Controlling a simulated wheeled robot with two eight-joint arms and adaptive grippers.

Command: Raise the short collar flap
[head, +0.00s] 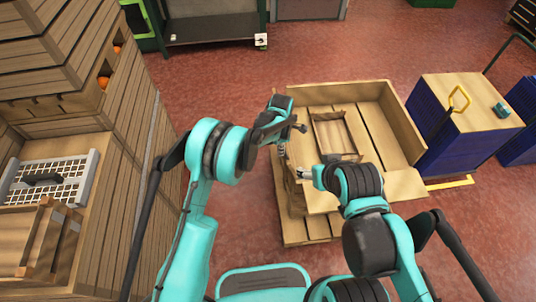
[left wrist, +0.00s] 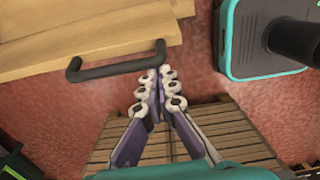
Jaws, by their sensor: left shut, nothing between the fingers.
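A wooden collar box (head: 402,118) stands on a pallet (head: 300,232) right of centre in the head view. Its far and right walls stand upright. A board at its near side (head: 402,186) lies low and partly behind my right arm; I cannot tell which part is the short flap. My left gripper (head: 298,128) is over the box's left side, shut and empty. In the left wrist view the left gripper (left wrist: 157,82) has its fingertips together, just beside a black handle (left wrist: 115,62) on wooden boards (left wrist: 90,30). My right gripper (head: 302,173) is at the box's near left; its fingers are too small to judge.
A smaller wooden crate (head: 336,132) lies inside the box. Stacked wooden crates (head: 60,60) and a grey grid tray (head: 50,180) stand at the left. A blue stack with a wooden top (head: 462,110) stands at the right. Red floor (head: 225,80) is clear beyond the box.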

